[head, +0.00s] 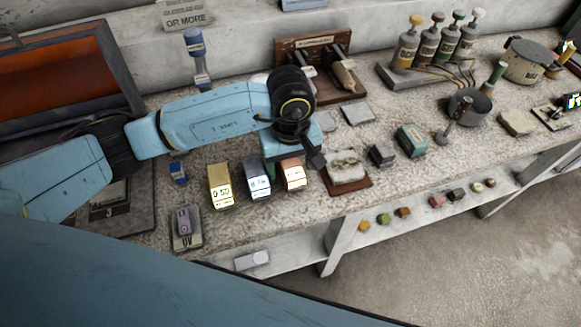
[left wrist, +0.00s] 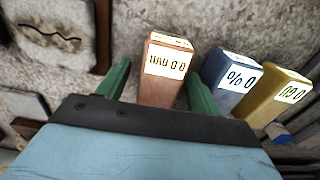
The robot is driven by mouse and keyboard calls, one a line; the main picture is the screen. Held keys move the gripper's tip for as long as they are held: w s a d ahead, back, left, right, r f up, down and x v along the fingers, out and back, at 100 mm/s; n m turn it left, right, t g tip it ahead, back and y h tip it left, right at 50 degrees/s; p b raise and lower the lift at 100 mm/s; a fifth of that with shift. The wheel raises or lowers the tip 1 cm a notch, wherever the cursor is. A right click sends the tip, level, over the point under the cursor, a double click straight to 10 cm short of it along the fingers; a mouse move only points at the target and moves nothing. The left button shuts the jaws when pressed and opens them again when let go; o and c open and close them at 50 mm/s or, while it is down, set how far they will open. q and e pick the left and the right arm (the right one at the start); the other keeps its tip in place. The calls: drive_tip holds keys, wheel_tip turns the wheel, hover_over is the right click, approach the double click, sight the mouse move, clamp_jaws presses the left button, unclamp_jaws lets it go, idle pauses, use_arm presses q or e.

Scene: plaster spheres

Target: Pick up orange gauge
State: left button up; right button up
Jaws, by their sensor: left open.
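The orange gauge (head: 294,174) stands upright on the bench, at the right end of a row of three gauges, its lit display facing the front edge. My left gripper (head: 291,159) is over it from above and hides its top in the head view. In the left wrist view the orange gauge (left wrist: 161,90) shows between the two green fingers of my open left gripper (left wrist: 158,84), with the right finger close to its side. I cannot tell whether either finger touches it. My right gripper is not in view.
A blue-grey gauge (head: 257,180) stands close beside the orange one, with a yellow gauge (head: 220,186) farther left. A pale block on a brown base (head: 347,172) is just to the right. The bench's front edge is near.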

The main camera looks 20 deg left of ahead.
sight(291, 162)
use_arm(q)
drive_tip(key=shift+c, duration=0.2)
drive_tip(key=c, duration=1.1)
drive_tip(key=shift+r, duration=0.1)
drive_tip(key=shift+r+p, duration=0.15)
drive_tip(key=shift+p, duration=0.3)
wheel_tip(291, 162, up, 10)
drive_tip(key=shift+r, duration=0.1)
